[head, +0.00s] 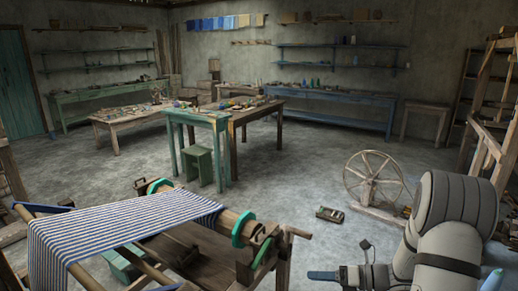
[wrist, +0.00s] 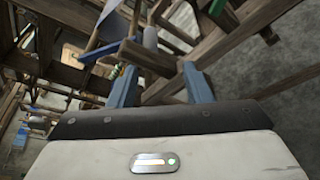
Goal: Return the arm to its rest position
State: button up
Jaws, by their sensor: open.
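My gripper (wrist: 160,82) shows in the wrist view with its two blue fingers apart and wooden beams visible beyond them. Nothing appears held between the fingers. In the head view my gripper (head: 322,275) is at the bottom edge, right of the loom, with the blue fingers pointing left. My grey and white arm is folded at the lower right. The loom carries a blue and white striped cloth (head: 120,228) on its roller with green end rings. The gripper is apart from the cloth in the head view.
A spinning wheel (head: 374,180) stands on the floor beyond my arm. A small dark object (head: 329,214) lies on the floor between the wheel and loom. Wooden frames (head: 490,140) stand at the right.

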jog(key=s+a+r+n+g+h, duration=0.3)
jog(key=s+n+h, duration=0.1)
jog(key=s+n, duration=0.35)
jog(key=s+a+r+n+g+h, duration=0.2)
jog(key=s+a+r+n+h, duration=0.15)
jog(key=s+n, duration=0.4)
jog(key=s+d+r+n+t+h, duration=0.3)
jog(key=s+d+r+n+h, duration=0.2)
jog(key=n, duration=1.1)
jog(key=shift+s+r+t+h, duration=0.15)
jog(key=shift+s+t+h, duration=0.3)
jog(key=shift+h, duration=0.8)
jog(key=shift+c, duration=0.2)
jog(key=shift+c, duration=0.8)
